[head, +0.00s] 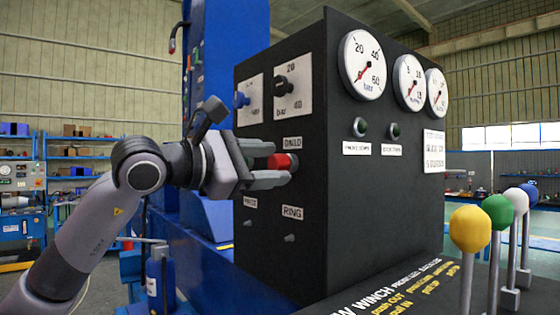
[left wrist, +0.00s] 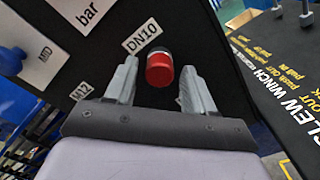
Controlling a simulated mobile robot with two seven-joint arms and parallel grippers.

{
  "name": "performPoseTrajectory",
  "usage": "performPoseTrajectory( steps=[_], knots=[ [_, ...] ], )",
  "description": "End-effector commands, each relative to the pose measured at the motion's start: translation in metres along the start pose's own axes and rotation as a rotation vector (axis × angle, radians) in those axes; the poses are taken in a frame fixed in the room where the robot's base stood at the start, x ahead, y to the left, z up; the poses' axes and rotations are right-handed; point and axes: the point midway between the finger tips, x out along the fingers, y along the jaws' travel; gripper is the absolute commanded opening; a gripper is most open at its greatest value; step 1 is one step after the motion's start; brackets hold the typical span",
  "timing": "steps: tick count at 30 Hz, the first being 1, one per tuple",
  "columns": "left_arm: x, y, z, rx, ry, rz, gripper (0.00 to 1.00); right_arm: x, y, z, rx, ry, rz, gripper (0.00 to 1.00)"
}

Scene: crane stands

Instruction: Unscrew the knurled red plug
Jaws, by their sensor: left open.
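The knurled red plug (head: 281,161) sits on the left face of the black control cabinet (head: 310,228), just below the DN10 label. In the left wrist view the red plug (left wrist: 160,69) shows a red end and a black part behind it, against the panel. My left gripper (head: 275,164) is open, with one finger above and one below the plug in the head view. In the left wrist view my left gripper (left wrist: 157,85) has its fingers on either side of the plug, with gaps to both. My right gripper is not in view.
A blue knob (head: 241,99) and a black knob (head: 281,87) sit above the plug. Small stubs sit below it by the RING label (head: 292,212). Round gauges (head: 362,64) top the cabinet's front. Levers with yellow (head: 470,228), green and white balls stand at right.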

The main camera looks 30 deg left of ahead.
Motion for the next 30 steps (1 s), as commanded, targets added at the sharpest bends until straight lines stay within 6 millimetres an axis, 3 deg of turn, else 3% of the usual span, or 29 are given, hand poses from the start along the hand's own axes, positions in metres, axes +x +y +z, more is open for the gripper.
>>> performPoseTrajectory(
  steps=[6,14,24,30],
  knots=[
    [0.000,0.001,0.000,0.248,0.002,-0.001,0.54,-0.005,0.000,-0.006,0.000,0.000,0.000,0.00],
    [0.000,0.000,0.000,0.374,0.001,-0.001,0.54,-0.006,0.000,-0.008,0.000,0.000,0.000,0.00],
    [0.000,0.001,0.000,0.730,0.002,-0.001,0.54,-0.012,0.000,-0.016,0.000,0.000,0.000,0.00],
    [0.000,0.000,-0.001,0.812,0.002,-0.002,0.54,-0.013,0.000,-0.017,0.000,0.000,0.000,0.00]
  ],
)
